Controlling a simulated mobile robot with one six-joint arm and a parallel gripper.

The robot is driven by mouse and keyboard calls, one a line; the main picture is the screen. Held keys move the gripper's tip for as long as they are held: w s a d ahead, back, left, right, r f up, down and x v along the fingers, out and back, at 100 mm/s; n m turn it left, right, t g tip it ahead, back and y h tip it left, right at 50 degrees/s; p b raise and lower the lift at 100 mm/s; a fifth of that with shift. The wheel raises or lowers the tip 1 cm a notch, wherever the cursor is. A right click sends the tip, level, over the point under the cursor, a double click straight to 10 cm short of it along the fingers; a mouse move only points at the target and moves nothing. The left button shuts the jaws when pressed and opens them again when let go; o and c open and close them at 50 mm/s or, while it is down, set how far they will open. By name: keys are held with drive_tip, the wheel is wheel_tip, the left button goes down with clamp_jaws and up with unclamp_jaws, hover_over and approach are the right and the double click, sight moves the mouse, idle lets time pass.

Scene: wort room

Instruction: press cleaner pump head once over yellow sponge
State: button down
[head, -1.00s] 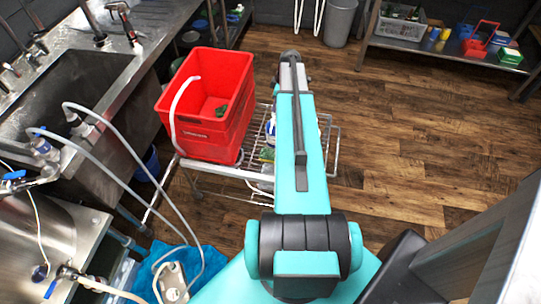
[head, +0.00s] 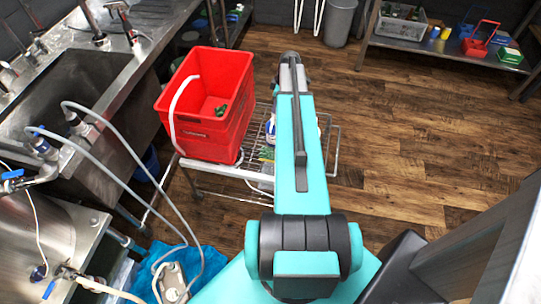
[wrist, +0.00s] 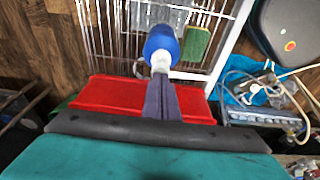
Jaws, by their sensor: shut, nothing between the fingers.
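The cleaner bottle shows in the wrist view as a round blue body with a white pump head (wrist: 160,62) at its near side. My gripper (wrist: 160,82) is shut and empty, its dark fingertips right at the white pump head; I cannot tell whether they touch. The yellow sponge (wrist: 195,44), with a green face, lies on the wire rack just right of the bottle, apart from it. In the head view, my arm hides the gripper and most of the bottle.
A red crate (head: 205,130) stands on the left of the wire rack (head: 225,170), close to my arm. Sinks with hoses (head: 100,120) line the left side. A low shelf (head: 440,58) holds cleaning goods at the back right. The wooden floor on the right is clear.

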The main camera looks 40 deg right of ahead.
drive_tip(key=shift+f+b, duration=0.6)
drive_tip(key=shift+f, duration=0.45)
drive_tip(key=shift+r, duration=0.1)
drive_tip(key=shift+r+p, duration=0.7)
drive_tip(key=shift+r, duration=0.7)
drive_tip(key=shift+r, duration=0.1)
drive_tip(key=shift+r+p, duration=1.3)
drive_tip(key=shift+r, duration=1.6)
